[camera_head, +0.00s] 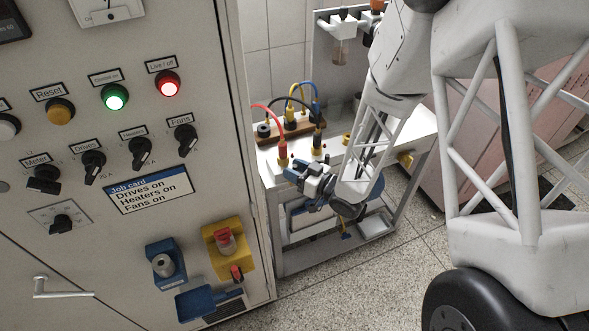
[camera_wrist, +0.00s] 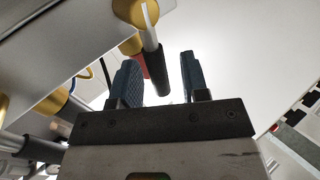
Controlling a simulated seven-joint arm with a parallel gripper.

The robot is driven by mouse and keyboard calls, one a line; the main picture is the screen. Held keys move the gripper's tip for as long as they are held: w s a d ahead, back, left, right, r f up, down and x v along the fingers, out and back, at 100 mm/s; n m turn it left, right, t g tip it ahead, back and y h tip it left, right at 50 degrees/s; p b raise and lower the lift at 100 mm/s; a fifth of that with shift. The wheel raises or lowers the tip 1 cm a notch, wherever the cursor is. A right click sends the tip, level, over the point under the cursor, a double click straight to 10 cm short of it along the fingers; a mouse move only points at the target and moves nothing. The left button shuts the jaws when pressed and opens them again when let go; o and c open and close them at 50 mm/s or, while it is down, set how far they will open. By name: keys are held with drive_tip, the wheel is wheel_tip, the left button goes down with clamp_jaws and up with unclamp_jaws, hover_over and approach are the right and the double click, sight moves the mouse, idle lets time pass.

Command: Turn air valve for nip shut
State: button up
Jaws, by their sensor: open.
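In the wrist view a valve with a round brass body (camera_wrist: 135,12) carries a pale lever ending in a black grip (camera_wrist: 155,70). The black grip lies between the two blue fingers of my gripper (camera_wrist: 160,72). The gripper is open, and I cannot tell whether either finger touches the grip. In the head view my gripper (camera_head: 304,176) is at the front edge of the white bench (camera_head: 275,168), and the valve is hidden behind it. No valve label is readable, so I cannot tell which one is for the nip.
Other brass fittings (camera_wrist: 60,103) and a dark handle (camera_wrist: 40,148) lie at the left in the wrist view. Red, yellow and blue hoses (camera_head: 270,118) rise from the bench top. A control cabinet (camera_head: 215,70) stands close at the left. The speckled floor (camera_head: 400,270) is clear.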

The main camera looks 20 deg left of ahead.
clamp_jaws()
idle(0.3)
drive_tip(key=shift+w+d+f+m+t+y, duration=0.1)
drive_tip(key=shift+w+d+m+t+y, duration=0.2)
drive_tip(key=shift+m, duration=0.4)
drive_tip(key=shift+w+d+f+m+t+y, duration=0.1)
drive_tip(key=shift+w+d+f+m+y, duration=0.1)
drive_tip(key=shift+m+y, duration=0.4)
drive_tip(key=shift+w+d+f+m+t+y, duration=0.1)
drive_tip(key=shift+w+d+m+t+y, duration=0.15)
drive_tip(key=shift+m, duration=0.55)
unclamp_jaws()
drive_tip(key=shift+d, duration=0.1)
